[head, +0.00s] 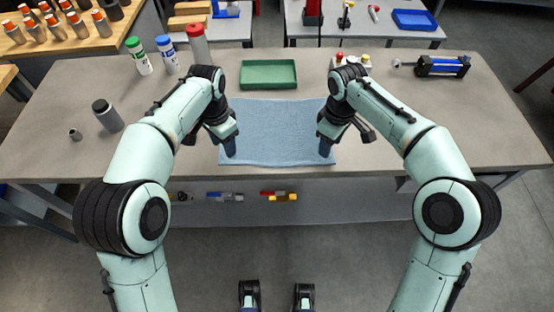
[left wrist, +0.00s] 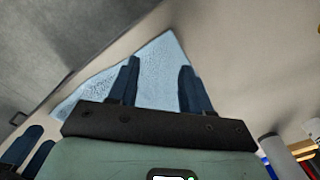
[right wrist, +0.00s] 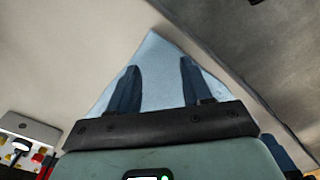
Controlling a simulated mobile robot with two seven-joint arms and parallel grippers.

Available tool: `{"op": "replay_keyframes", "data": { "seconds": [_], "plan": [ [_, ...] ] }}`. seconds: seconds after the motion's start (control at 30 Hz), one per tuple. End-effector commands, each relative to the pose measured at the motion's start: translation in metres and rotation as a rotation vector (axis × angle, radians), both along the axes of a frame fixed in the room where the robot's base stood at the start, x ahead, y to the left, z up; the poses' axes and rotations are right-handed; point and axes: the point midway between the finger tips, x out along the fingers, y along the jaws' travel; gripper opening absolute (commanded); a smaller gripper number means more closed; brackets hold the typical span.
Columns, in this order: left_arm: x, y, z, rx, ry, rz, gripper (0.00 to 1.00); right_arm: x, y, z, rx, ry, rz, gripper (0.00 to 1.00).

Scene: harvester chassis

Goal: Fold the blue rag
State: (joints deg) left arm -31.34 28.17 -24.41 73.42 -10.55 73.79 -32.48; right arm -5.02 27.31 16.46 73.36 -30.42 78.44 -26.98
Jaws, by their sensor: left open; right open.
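The blue rag (head: 278,128) lies flat and spread out on the grey table, close to its front edge. My left gripper (head: 230,148) is over the rag's front left corner. In the left wrist view the rag (left wrist: 160,72) shows between and beyond the two open fingers (left wrist: 158,85). My right gripper (head: 325,148) is over the front right corner. In the right wrist view the rag (right wrist: 158,75) shows between its open fingers (right wrist: 158,88). Both grippers are empty. I cannot tell whether the fingertips touch the cloth.
A green tray (head: 268,87) sits just behind the rag. Bottles (head: 139,58) and a grey-black flask (head: 107,115) stand at the left. A black and blue cylinder device (head: 442,67) lies at the back right. The grey table (head: 450,115) is clear at the right.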

Motion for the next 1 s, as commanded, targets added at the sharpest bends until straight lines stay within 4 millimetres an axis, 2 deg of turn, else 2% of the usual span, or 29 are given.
{"op": "replay_keyframes", "data": {
  "seconds": [0.1, 0.33, 0.87, 1.0],
  "plan": [
    [-0.001, 0.000, -0.021, 0.001, 0.005, 0.000, 0.49, -0.001, 0.000, -0.020, -0.001, 0.003, 0.000, 0.49],
    [0.000, 0.000, -0.046, 0.000, 0.001, 0.001, 0.49, 0.000, 0.000, -0.046, 0.001, 0.002, 0.000, 0.49],
    [0.000, 0.000, -0.055, -0.001, 0.002, 0.001, 0.49, 0.000, 0.000, -0.055, 0.001, 0.002, -0.001, 0.49],
    [0.000, 0.000, -0.054, -0.001, 0.002, 0.001, 0.29, 0.000, 0.000, -0.054, 0.001, 0.002, -0.001, 0.29]
  ]
}}
